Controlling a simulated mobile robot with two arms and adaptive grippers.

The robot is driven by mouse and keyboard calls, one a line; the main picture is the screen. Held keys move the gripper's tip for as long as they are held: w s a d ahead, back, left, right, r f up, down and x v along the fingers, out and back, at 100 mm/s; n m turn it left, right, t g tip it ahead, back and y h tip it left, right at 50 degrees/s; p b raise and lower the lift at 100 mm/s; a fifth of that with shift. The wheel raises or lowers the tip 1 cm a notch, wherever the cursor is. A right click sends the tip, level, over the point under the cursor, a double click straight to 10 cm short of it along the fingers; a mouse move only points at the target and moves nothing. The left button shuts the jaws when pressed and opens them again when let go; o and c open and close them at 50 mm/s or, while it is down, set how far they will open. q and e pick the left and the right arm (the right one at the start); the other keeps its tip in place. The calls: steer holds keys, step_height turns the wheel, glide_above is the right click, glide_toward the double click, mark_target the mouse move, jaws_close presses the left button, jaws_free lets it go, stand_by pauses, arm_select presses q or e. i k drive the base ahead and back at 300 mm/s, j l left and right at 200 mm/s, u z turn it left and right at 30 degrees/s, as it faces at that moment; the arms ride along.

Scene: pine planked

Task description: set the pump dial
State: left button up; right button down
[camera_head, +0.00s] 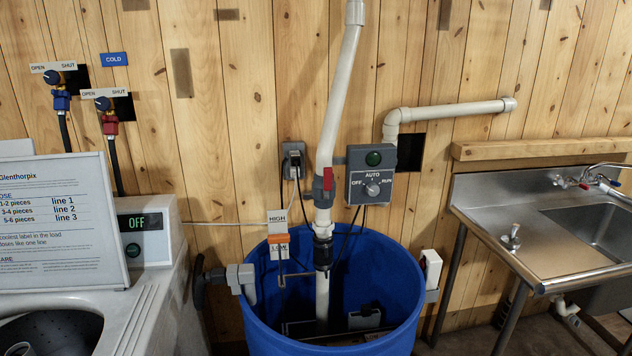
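The pump dial (372,190) is a small round grey knob on the front of a dark grey control box (356,196). The box is fixed at the wall above the right rear of a blue barrel. Its labels read OFF at left, AUTO at top and RUN at right. Which label the knob points to is too small to tell. A dark green round lamp or button (373,158) sits above the dial. Neither of my grippers is in view, and nothing covers the dial.
A white pipe with a red-handled valve (328,179) rises just left of the box. The blue barrel (385,338) stands below, with an orange HIGH/LOW float piece (279,238) at its rim. A washer (160,262) is at left, a steel sink (545,268) at right.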

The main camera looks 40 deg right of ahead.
mark_target(373, 188)
steer(key=l+z, duration=0.1)
steer(key=z, duration=1.4)
